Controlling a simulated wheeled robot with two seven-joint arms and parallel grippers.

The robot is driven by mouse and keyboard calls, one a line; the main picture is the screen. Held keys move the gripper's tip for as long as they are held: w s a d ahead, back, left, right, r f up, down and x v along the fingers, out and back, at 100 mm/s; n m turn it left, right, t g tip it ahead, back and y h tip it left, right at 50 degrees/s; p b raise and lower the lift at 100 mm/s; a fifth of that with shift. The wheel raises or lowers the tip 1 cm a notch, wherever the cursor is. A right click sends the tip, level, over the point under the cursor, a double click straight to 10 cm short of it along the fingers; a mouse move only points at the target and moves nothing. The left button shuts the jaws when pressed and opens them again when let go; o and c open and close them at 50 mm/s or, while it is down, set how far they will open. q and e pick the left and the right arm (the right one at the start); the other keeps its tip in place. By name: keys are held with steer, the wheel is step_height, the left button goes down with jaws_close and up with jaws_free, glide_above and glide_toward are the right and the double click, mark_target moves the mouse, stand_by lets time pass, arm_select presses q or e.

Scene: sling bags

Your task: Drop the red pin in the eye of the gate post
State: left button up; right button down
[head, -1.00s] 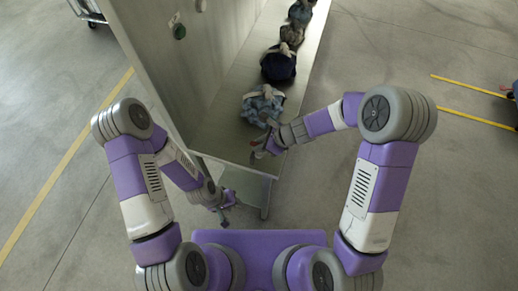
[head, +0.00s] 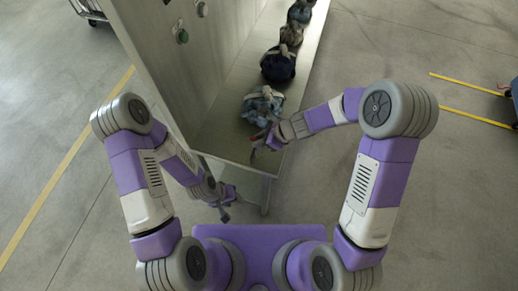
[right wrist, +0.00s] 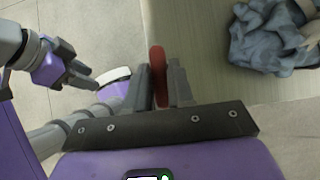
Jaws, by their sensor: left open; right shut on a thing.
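The red pin (right wrist: 158,72) is upright in the right wrist view, pinched between the fingers of my right gripper (right wrist: 161,85). In the head view my right gripper (head: 263,143) is over the near end of the pale bench, just in front of the nearest blue bag; the pin is too small to make out clearly there. My left gripper (head: 225,204) is open and empty, low beside the bench's near end. It also shows at the left of the right wrist view (right wrist: 82,75). I cannot make out the gate post or its eye.
The bench (head: 222,140) runs away from me, with a tall panel (head: 165,75) along its left. A light blue bag (head: 263,104), a dark blue bag (head: 278,66) and more bags stand along it. A green round fitting (head: 182,36) is on the panel.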

steer(key=shift+r+p, duration=1.1)
steer(key=shift+r, duration=0.55)
